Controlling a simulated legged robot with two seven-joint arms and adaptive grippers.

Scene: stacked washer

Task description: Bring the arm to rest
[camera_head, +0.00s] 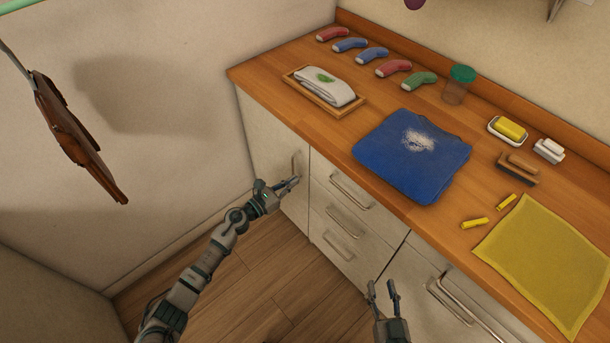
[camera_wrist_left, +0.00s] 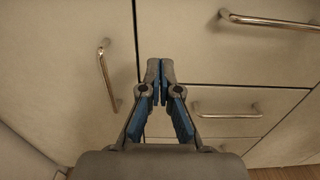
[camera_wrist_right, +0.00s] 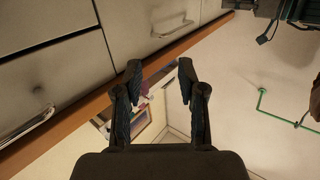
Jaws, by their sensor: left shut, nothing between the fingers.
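My left gripper (camera_head: 289,184) is in front of the white cabinet fronts, below the worktop and close to the cabinet door handle (camera_head: 295,165). In the left wrist view, the left gripper (camera_wrist_left: 160,68) is shut with its fingertips together and nothing between them. The door handle (camera_wrist_left: 107,75) is to its left there, apart from the fingers. My right gripper (camera_head: 383,286) is at the bottom of the head view, in front of the drawers. In the right wrist view, the right gripper (camera_wrist_right: 157,75) has its fingers apart and is empty.
The wooden worktop (camera_head: 290,105) holds a blue folded cloth (camera_head: 400,165), a yellow cloth (camera_head: 545,260), a wooden tray (camera_head: 350,107) and several socks. Drawer handles (camera_head: 350,192) stick out of the cabinet fronts. A brown item (camera_head: 75,130) hangs at the left. Wooden floor (camera_head: 270,290) shows below.

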